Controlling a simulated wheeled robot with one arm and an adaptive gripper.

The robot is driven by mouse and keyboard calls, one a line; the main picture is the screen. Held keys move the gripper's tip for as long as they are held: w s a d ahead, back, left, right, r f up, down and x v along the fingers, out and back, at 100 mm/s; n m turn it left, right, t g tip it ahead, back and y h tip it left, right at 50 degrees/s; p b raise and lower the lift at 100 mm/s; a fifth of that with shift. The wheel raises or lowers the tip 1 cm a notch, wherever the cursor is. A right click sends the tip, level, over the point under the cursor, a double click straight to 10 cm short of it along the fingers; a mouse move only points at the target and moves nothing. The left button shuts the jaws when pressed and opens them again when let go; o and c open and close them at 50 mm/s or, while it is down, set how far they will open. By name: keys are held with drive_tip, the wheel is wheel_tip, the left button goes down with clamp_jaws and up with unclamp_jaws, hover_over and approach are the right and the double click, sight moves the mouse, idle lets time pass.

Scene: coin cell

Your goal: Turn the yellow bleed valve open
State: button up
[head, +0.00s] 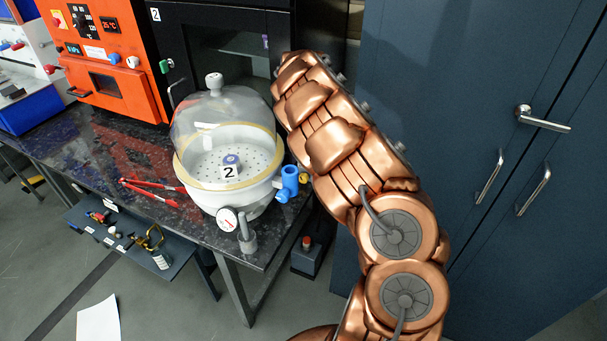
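A clear vacuum desiccator dome (215,112) with a white base (222,195) stands on the dark bench. A blue valve fitting (289,184) sticks out on the right side of the base. My gripper does not show.
A round gauge (228,219) and a grey post (246,236) stand at the base's front. Red tongs (150,191) lie left on the bench (85,160). An orange oven (105,55) stands behind. A lower shelf (125,250) holds small items. Blue cabinets (450,90) fill the right.

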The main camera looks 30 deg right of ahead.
sight(304, 176)
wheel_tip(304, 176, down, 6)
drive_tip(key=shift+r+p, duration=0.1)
drive_tip(key=shift+p, duration=0.5)
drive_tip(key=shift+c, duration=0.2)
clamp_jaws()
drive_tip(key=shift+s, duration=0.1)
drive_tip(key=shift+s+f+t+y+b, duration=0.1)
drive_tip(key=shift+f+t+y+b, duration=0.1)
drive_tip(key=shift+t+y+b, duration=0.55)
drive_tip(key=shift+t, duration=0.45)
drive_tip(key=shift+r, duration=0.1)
